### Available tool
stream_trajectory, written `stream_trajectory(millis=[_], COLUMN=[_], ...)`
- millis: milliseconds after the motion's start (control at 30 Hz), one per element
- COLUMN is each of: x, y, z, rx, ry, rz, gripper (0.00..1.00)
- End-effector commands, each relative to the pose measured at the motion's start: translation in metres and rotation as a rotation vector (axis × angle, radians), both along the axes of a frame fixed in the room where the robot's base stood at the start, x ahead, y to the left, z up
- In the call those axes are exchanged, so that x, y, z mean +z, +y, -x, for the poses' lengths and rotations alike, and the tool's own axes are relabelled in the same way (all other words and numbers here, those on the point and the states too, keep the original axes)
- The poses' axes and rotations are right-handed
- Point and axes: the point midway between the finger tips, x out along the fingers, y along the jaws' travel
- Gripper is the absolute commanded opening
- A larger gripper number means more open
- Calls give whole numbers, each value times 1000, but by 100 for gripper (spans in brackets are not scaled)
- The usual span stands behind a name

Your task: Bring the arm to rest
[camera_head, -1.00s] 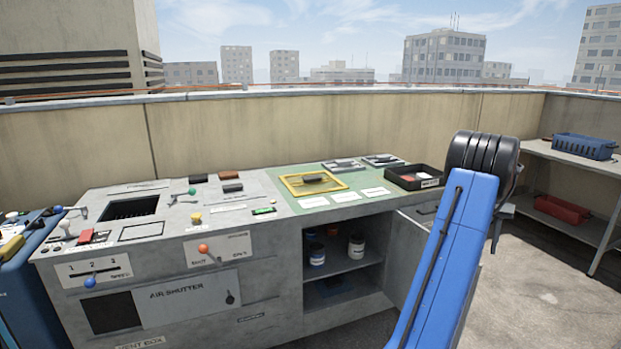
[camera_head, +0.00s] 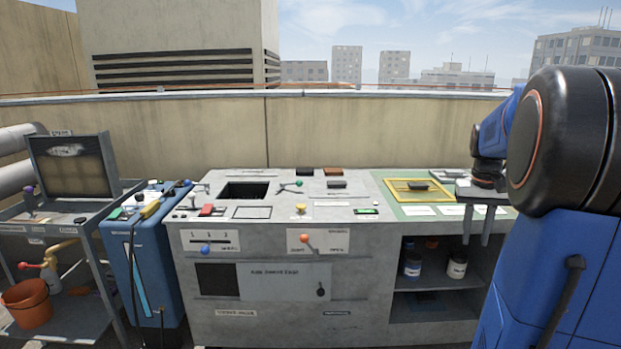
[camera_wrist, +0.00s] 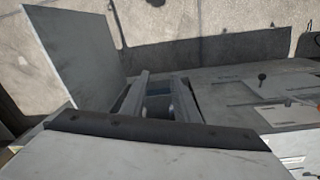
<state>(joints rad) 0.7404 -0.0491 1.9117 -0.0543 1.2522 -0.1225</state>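My blue arm (camera_head: 545,270) rises at the right of the head view and bends at a large black joint. My gripper (camera_head: 478,238) hangs fingers-down in front of the right part of the grey bench (camera_head: 380,255), near the open shelf bay. Its two fingers are apart, with nothing seen between them. The fingers also show in the wrist view (camera_wrist: 158,98), with the bench behind them. My arm hides the bench's right end in the head view.
A yellow frame (camera_head: 420,198) lies on the green mat, left of my gripper. Jars (camera_head: 456,266) stand in the shelf bay. The bench front carries levers and an air shutter (camera_head: 290,282). A blue cabinet (camera_head: 150,260) and a cart with an orange bucket (camera_head: 27,304) stand at left.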

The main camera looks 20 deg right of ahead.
Motion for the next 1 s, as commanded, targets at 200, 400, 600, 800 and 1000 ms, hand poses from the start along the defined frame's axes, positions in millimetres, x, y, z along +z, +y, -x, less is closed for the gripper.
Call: stream_trajectory(millis=[200, 400, 600, 800, 1000], x=[8, 6, -3, -20, -42], y=[93, 166, 230, 284, 324], z=[2, 18, 44, 78, 114], rx=[124, 229, 333, 436, 533], ry=[-67, -131, -200, -271, -340], rz=[38, 63, 77, 81, 77], gripper=[28, 28, 28, 28, 28])
